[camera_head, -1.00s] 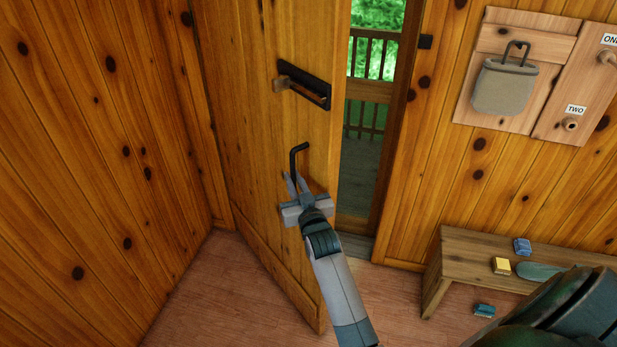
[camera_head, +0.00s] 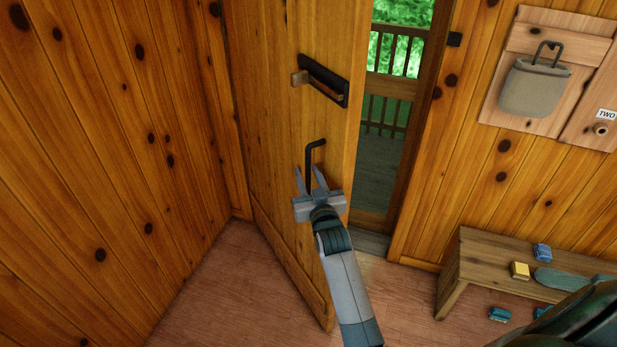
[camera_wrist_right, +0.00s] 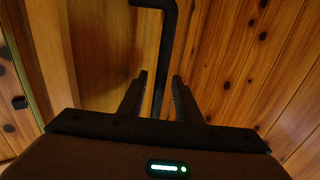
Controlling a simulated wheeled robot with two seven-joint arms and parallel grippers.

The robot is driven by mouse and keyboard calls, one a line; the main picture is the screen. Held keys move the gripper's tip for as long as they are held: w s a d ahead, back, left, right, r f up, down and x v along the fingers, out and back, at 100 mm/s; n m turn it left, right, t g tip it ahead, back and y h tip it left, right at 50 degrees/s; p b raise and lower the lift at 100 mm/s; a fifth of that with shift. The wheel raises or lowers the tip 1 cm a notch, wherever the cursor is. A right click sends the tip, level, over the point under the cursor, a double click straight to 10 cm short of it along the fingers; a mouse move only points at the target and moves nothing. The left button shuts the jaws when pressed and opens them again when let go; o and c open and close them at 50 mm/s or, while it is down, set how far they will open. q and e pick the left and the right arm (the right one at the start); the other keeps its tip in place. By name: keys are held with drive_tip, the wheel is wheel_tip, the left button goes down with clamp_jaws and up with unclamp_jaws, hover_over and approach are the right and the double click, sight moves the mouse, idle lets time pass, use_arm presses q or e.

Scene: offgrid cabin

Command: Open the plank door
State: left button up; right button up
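The plank door (camera_head: 270,130) stands ajar, swung into the room, with a gap along its right edge. Its black bent handle (camera_head: 309,165) shows below a dark latch plate with a wooden bar (camera_head: 322,80). My right gripper (camera_head: 309,178) is at the handle's lower part, fingers spread. In the right wrist view the handle rod (camera_wrist_right: 168,50) runs down between the open fingers (camera_wrist_right: 160,95), with space on both sides. The rod's lower end is hard to make out there. My left gripper is not in view.
A plank wall (camera_head: 90,150) stands to the left of the door. A low wooden bench (camera_head: 485,265) with small boxes stands at right, below a hanging grey pouch (camera_head: 535,88). Through the gap a porch railing (camera_head: 392,85) shows. The floor (camera_head: 220,285) left of the door is clear.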

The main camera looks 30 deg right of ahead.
drive_tip(key=shift+s, duration=0.15)
drive_tip(key=shift+b+v, duration=0.3)
drive_tip(key=shift+v, duration=0.45)
drive_tip(key=b+v, duration=0.4)
drive_tip(key=v, duration=1.1)
drive_tip(key=shift+s, duration=0.35)
drive_tip(key=shift+c, duration=0.7)
